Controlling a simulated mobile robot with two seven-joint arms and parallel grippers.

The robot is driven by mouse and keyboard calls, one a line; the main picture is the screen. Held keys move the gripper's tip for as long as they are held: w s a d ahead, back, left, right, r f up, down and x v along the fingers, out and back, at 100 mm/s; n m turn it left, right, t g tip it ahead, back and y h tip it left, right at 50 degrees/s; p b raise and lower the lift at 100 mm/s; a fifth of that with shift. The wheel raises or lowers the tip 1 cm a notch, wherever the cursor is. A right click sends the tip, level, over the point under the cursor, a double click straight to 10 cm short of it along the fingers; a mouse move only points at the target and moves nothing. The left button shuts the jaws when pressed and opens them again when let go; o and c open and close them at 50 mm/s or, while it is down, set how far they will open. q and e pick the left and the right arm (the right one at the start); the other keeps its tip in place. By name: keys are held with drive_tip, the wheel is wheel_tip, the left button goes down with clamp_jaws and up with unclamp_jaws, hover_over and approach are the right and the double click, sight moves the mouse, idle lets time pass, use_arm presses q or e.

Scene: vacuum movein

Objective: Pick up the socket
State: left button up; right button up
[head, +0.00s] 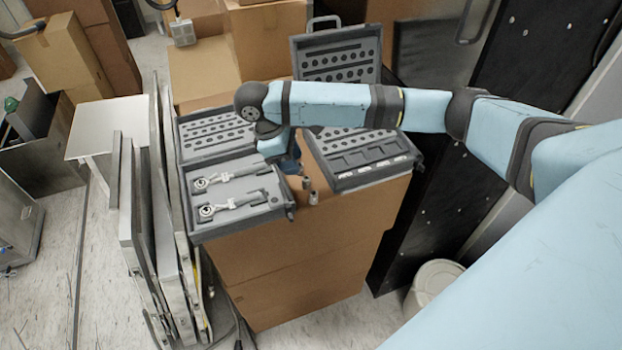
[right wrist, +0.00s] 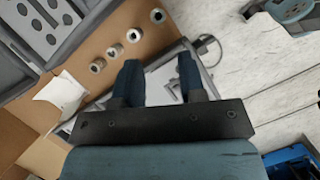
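Small metal sockets stand on the bare cardboard between two tool cases; in the head view two show clearly, a nearer one (head: 314,199) and one just behind it (head: 307,184). My left gripper is not in view.
An open grey case with two wrenches (head: 262,210) lies left of the sockets. An open socket case (head: 345,180) lies right of them, its lid (head: 340,72) raised behind. All rest on a cardboard box (head: 300,265). Metal panels (head: 150,220) lean at its left.

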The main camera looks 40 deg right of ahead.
sight(314, 193)
drive_tip(key=b+x, duration=0.6)
drive_tip(key=x, duration=0.2)
drive_tip(key=shift+w+a+b, duration=0.1)
drive_tip(key=shift+b, duration=0.2)
drive_tip(key=shift+f, duration=0.25)
drive_tip(key=b+x, duration=0.5)
drive_tip(key=b, duration=0.3)
drive_tip(key=shift+w, duration=0.1)
drive_tip(key=shift+d+b, duration=0.2)
drive_tip(key=shift+b, duration=0.1)
drive_tip(key=shift+c, duration=1.1)
drive_tip(key=c, duration=0.5)
drive_tip(key=shift+o, duration=0.2)
